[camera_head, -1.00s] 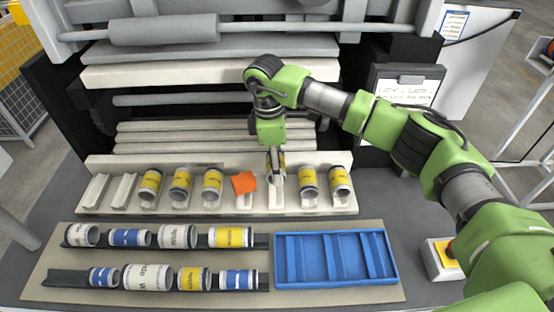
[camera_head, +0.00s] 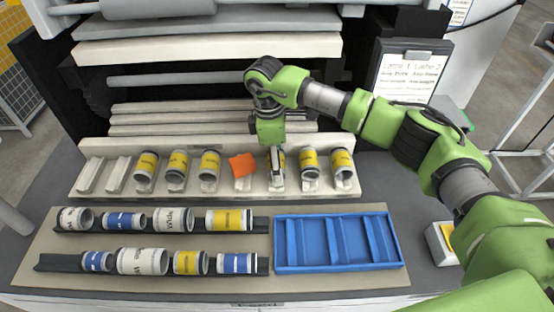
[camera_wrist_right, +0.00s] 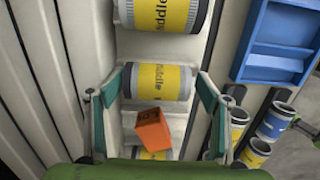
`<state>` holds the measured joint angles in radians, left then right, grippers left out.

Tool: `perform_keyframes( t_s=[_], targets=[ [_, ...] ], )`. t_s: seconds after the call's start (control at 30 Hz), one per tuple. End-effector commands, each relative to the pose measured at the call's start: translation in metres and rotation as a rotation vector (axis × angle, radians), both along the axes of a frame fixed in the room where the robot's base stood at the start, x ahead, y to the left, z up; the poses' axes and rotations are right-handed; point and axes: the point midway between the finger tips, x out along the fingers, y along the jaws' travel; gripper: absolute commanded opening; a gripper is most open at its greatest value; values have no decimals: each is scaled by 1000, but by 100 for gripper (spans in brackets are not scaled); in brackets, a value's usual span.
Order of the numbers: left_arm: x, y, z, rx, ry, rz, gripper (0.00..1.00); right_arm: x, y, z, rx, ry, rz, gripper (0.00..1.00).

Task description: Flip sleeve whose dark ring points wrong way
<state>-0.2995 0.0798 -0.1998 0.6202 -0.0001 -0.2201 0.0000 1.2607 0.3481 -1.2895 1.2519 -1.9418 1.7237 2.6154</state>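A light rack (camera_head: 225,192) holds a row of yellow-banded sleeves lying front to back. Three sleeves, including one (camera_head: 210,165), are left of an orange card (camera_head: 242,165). Two sleeves, (camera_head: 309,162) and (camera_head: 342,163), are to the right. My right gripper (camera_head: 276,165) points down over the sleeve just right of the card and mostly hides it. My left gripper is not in view.
In front, dark rails (camera_head: 263,224) on a beige mat (camera_head: 30,250) carry several white, blue and yellow sleeves. An empty blue tray (camera_head: 337,267) sits at right. Machine bars rise behind the rack. A notice board (camera_head: 408,72) stands at the back right.

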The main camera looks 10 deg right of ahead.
Motion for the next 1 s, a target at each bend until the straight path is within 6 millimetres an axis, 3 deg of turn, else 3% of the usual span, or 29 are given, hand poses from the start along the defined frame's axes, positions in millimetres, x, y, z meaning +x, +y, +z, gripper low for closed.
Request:
perform_keyframes(
  t_s=[0.33, 0.47, 0.8, 1.0],
  targets=[
    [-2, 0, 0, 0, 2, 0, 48, 4, -1, 3, 0, -13, -3, 76],
    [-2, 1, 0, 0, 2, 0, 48, 4, 0, 14, 0, -13, -3, 76],
    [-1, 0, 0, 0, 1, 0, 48, 4, 8, 83, 2, -13, -1, 76],
    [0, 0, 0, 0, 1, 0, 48, 3, 10, 112, 0, -9, -2, 76]
  ],
)
